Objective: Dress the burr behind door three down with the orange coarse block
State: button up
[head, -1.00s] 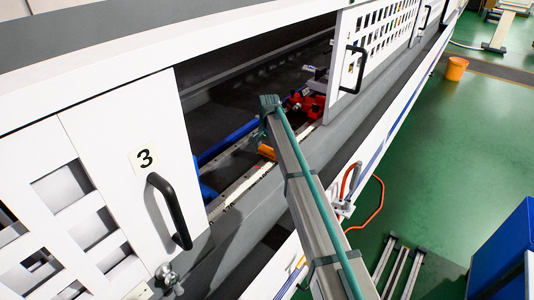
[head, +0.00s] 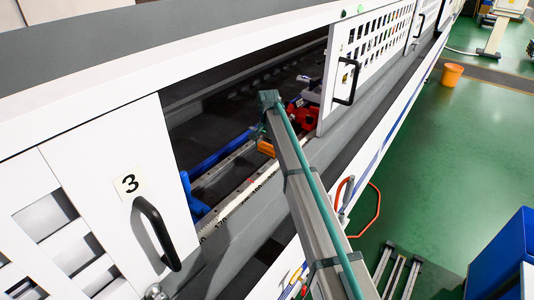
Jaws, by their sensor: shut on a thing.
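Door three (head: 105,185) is a white panel with a black handle and a "3" label, at the left in the head view. To its right is an opening into the dark machine bed, where a long profile with a pale scale strip (head: 232,205) runs lengthwise. A small orange piece (head: 266,148), perhaps the coarse block, shows just left of my arm inside the opening. My arm reaches in there. My gripper is not visible and seems hidden behind the arm, so its contact with the orange piece cannot be seen.
Blue parts (head: 187,190) and a red fixture (head: 304,117) sit inside the opening. A perforated white door (head: 378,45) with a black handle bounds it on the right. The green floor outside holds an orange bucket (head: 452,75) and a blue cabinet (head: 505,255).

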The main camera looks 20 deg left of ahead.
jog(key=shift+r+p, duration=0.4)
jog(key=shift+r, duration=0.95)
jog(key=shift+d, duration=0.1)
